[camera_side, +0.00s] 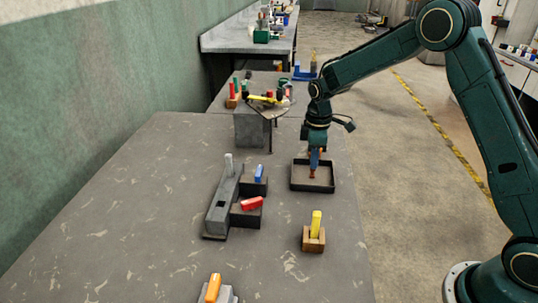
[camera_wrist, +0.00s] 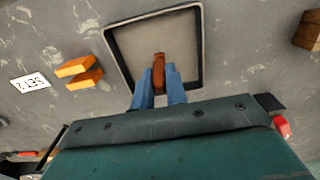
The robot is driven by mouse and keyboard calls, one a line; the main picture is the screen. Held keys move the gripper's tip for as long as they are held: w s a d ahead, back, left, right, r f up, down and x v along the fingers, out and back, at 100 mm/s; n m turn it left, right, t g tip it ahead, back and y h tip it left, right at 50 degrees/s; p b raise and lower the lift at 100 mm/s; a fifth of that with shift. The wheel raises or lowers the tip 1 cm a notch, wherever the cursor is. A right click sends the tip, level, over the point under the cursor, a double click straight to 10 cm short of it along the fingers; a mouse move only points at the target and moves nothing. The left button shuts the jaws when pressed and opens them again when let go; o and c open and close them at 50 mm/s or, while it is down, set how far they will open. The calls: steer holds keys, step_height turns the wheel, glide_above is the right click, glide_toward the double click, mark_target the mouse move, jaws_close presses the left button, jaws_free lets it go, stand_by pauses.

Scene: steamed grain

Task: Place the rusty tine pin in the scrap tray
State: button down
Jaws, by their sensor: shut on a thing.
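The rusty tine pin (camera_side: 312,173) is a small reddish-brown piece. My gripper (camera_side: 316,162), with blue fingers, is shut on it and points down over the scrap tray. In the wrist view the pin (camera_wrist: 158,72) sits between the blue fingertips (camera_wrist: 160,84), with its end sticking out past them. The scrap tray (camera_wrist: 130,42) is a shallow dark-rimmed square with a grey-brown floor. It also shows in the side view (camera_side: 312,188). The pin is within the tray's outline in both views. I cannot tell whether its lower end touches the tray floor.
A grey block with an upright pin (camera_side: 218,212) stands left of the tray, beside dark steps holding a blue piece (camera_side: 259,172) and a red piece (camera_side: 252,203). A wooden block (camera_side: 313,243) holds a yellow piece in front. An orange piece (camera_side: 213,287) is nearest.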

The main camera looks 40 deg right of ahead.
steer(key=shift+f, duration=0.1)
steer(key=c, duration=1.4)
jaws_free()
step_height(320, 180, up, 12)
steer(key=shift+r, duration=0.2)
steer(key=shift+s, duration=0.1)
